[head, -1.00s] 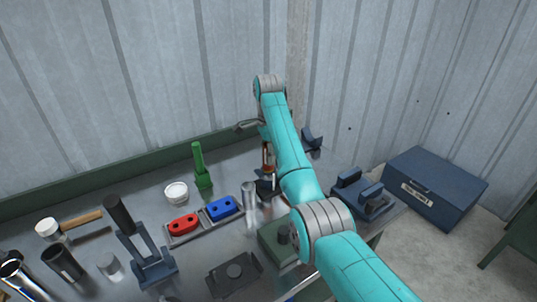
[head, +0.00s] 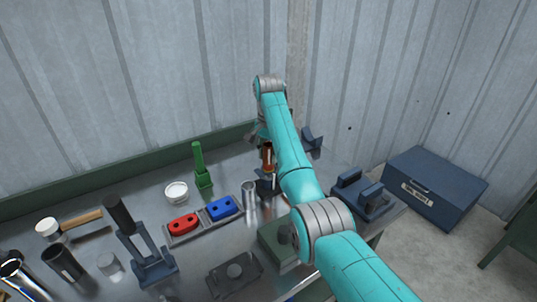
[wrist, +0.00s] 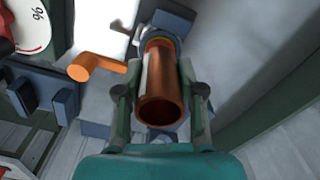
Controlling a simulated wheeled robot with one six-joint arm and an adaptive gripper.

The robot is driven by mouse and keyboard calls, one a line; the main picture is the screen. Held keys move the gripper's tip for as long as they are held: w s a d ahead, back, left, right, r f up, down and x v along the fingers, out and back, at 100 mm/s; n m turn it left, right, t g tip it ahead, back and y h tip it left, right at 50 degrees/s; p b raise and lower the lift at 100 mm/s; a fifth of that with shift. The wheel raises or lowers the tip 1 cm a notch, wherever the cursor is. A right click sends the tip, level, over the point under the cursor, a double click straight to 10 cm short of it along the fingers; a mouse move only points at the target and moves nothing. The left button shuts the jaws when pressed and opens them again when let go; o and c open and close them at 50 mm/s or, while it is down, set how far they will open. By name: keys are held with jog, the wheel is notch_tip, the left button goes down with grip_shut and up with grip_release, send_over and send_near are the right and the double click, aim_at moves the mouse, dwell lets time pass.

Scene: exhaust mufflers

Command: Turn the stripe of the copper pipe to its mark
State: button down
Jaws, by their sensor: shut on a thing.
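The copper pipe (wrist: 176,77) stands in a dark blue holder (head: 266,187) on the bench. In the wrist view I look towards its open end. A pale stripe (wrist: 151,72) runs along the pipe's left side. My gripper (wrist: 161,95) is shut on the pipe, one finger on each side. In the head view the pipe (head: 267,154) shows just left of my arm, which hides much of the gripper.
An orange rod (wrist: 95,66) sticks out left of the pipe in the wrist view. A clear cylinder (head: 249,196), a tray with red and blue blocks (head: 184,240) and a green post (head: 198,165) stand left of the holder. A blue cradle (head: 362,195) is to the right.

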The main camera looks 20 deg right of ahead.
jog(key=n, duration=0.5)
jog(key=shift+n, duration=0.3)
jog(key=c, duration=0.6)
grip_release()
jog(key=shift+c, duration=0.2)
